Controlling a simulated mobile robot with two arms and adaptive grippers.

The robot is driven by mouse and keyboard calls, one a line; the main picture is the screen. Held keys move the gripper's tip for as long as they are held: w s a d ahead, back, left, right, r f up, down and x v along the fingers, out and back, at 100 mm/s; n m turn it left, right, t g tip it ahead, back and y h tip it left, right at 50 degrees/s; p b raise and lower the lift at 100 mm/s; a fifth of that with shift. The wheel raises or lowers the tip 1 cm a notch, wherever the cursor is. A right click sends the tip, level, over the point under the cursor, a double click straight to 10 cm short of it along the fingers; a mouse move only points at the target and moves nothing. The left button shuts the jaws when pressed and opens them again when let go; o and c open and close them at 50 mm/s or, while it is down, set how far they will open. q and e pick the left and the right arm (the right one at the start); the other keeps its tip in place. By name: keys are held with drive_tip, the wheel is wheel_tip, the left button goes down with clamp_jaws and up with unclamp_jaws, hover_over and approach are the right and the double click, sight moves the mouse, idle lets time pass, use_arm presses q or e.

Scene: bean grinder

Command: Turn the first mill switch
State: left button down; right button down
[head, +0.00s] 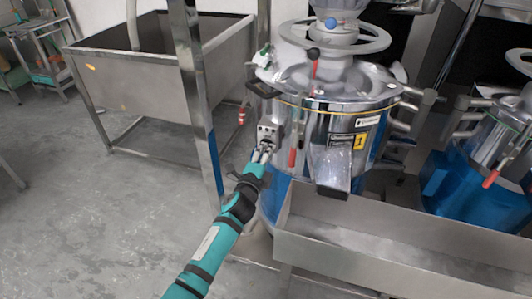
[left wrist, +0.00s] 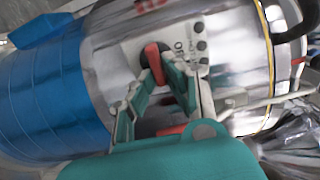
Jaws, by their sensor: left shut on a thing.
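The first mill (head: 340,105) is a shiny steel drum with a yellow label marked 1 and a blue lower part. Its switch panel (head: 268,133) is a small plate with buttons on the left side of the drum. My left gripper (head: 263,153) is at this panel, its arm coming up from below. In the left wrist view my left gripper (left wrist: 156,66) is shut on the red switch (left wrist: 153,57), which has a dark round base. The panel (left wrist: 190,38) there shows dark buttons beside the switch. The fingers partly hide the switch. My right gripper is in neither view.
A steel trough (head: 400,262) runs in front of the mill, below its spout (head: 331,170). A red-handled lever (head: 292,157) hangs right of the panel. A second mill (head: 490,150) stands at the right, a steel sink (head: 130,75) at the left. The floor at left is clear.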

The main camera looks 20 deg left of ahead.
use_arm(q)
drive_tip(key=c, duration=1.4)
unclamp_jaws()
drive_tip(key=shift+o, duration=0.2)
drive_tip(key=shift+s, duration=0.15)
drive_tip(key=s, duration=1.1)
drive_tip(key=shift+s+a, duration=0.2)
drive_tip(key=shift+s, duration=0.2)
drive_tip(key=s+a+f+n+g, duration=0.1)
drive_tip(key=s+f+n+g, duration=0.3)
drive_tip(key=f, duration=0.7)
drive_tip(key=s+f+n+g+p, duration=0.1)
drive_tip(key=s+f+g, duration=0.1)
drive_tip(key=s+f, duration=0.65)
drive_tip(key=s+a+f+n+g, duration=0.1)
drive_tip(key=s+f+n+g, duration=0.15)
drive_tip(key=f, duration=1.15)
drive_tip(key=s+f+n+g, duration=0.2)
drive_tip(key=s+f, duration=0.3)
drive_tip(key=s, duration=0.6)
drive_tip(key=s+a+f+n+g, duration=0.1)
drive_tip(key=s+f+n+g, duration=0.2)
drive_tip(key=s+f, duration=0.3)
drive_tip(key=s+a+f+n+g+p, duration=0.1)
drive_tip(key=s+f+n+g, duration=0.2)
drive_tip(key=s, duration=1.3)
wheel_tip(320, 180, down, 3)
drive_tip(key=shift+a+f+n+y, duration=0.15)
drive_tip(key=shift+a+n+y, duration=0.05)
drive_tip(key=shift+n+y, duration=0.15)
